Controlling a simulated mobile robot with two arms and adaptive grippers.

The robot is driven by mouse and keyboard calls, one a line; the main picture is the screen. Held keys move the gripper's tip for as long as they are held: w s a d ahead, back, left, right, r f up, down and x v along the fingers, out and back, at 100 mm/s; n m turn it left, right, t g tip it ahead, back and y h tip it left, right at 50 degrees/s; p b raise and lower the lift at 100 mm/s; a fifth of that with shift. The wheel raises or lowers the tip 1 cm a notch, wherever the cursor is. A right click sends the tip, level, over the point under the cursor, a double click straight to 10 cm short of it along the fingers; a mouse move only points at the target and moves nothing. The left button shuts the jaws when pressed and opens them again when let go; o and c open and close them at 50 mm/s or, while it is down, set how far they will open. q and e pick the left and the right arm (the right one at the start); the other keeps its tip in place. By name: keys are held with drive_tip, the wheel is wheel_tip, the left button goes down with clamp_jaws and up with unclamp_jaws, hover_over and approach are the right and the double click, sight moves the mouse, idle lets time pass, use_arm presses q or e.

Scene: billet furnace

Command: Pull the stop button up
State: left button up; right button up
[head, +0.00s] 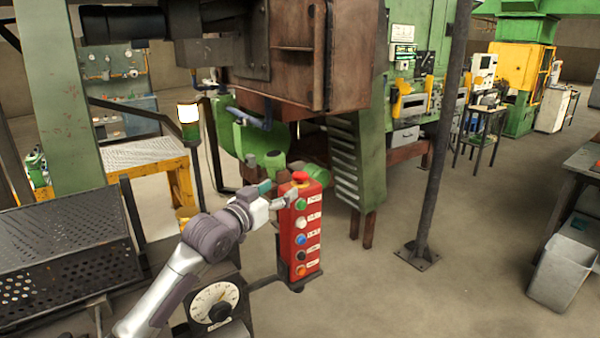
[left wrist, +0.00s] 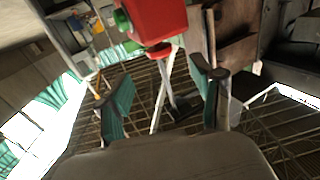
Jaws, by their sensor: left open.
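The red button box (head: 300,235) stands upright on a post, with a column of coloured buttons on its front. The red stop button (head: 300,177) is the round cap on its top. My left gripper (head: 279,192) is open and empty at the box's upper left, close to the top edge. In the left wrist view, the picture looks upside down; the box (left wrist: 160,18) hangs in from the top, with the stop button (left wrist: 159,51) at its lower end. The left gripper's teal-padded fingers (left wrist: 165,92) are spread below it. I cannot tell whether a finger touches the box. My right gripper is not in view.
A round dial (head: 214,305) is in front, left of the box. A signal lamp (head: 188,115) stands behind my arm. The rusty furnace (head: 300,55) is behind the box. A dark pole (head: 445,130) stands to the right, with open floor between.

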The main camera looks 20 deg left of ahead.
sight(296, 178)
use_arm(q)
drive_tip(key=p+x, duration=0.2)
drive_tip(key=x, duration=0.6)
drive_tip(key=shift+w+d+p, duration=0.15)
drive_tip(key=shift+w+p, duration=0.15)
drive_tip(key=shift+p, duration=0.05)
drive_tip(key=shift+w+d, duration=0.15)
drive_tip(key=shift+w, duration=0.45)
clamp_jaws()
